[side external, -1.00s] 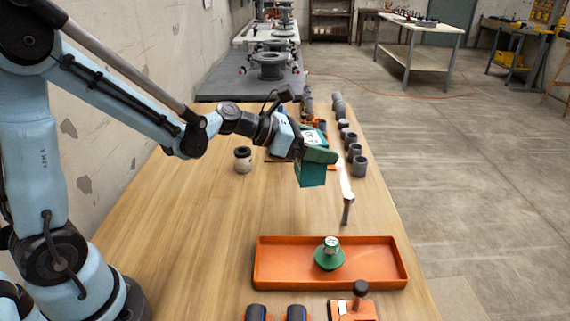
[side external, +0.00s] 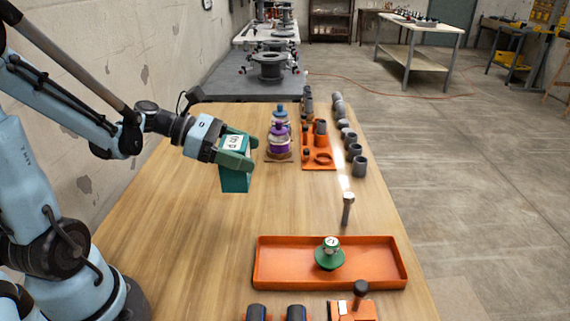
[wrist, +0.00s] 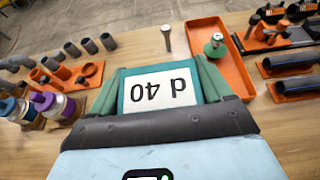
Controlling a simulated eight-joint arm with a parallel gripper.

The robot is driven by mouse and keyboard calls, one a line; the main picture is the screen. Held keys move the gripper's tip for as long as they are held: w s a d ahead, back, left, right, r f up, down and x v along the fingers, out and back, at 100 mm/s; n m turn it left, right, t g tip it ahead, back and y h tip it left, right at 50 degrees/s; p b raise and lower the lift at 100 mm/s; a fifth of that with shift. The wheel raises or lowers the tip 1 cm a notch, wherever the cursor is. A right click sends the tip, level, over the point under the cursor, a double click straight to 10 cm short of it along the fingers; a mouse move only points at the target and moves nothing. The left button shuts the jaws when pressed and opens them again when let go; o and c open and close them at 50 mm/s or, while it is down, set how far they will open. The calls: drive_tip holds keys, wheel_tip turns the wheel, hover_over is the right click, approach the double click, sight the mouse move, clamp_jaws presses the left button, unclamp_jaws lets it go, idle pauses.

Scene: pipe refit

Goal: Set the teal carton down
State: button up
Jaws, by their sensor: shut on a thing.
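The teal carton (side external: 234,180) has a white label on top, reading "d 40" upside down in the wrist view (wrist: 160,90). My gripper (side external: 238,151) is shut on it, with green fingers on two of its sides. The carton is upright over the left middle part of the wooden table (side external: 180,220). It looks held above the table, but its underside and any gap are not clear.
Bottles with purple and blue parts (side external: 279,140) stand just right of the carton. Behind are an orange rack (side external: 318,160) and several grey pipe pieces (side external: 354,152). An orange tray (side external: 385,268) with a green-based object (side external: 329,257) lies in front. The table's left part is clear.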

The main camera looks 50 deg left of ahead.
drive_tip(key=shift+w+a+f, duration=0.3)
drive_tip(key=shift+a+f, duration=1.45)
drive_tip(key=shift+w+a+f, duration=0.3)
drive_tip(key=shift+a+f, duration=1.45)
drive_tip(key=shift+a, duration=0.05)
drive_tip(key=shift+w+a+f, duration=0.3)
drive_tip(key=shift+a+f, duration=1.45)
drive_tip(key=shift+f, duration=0.15)
drive_tip(key=o, duration=1.2)
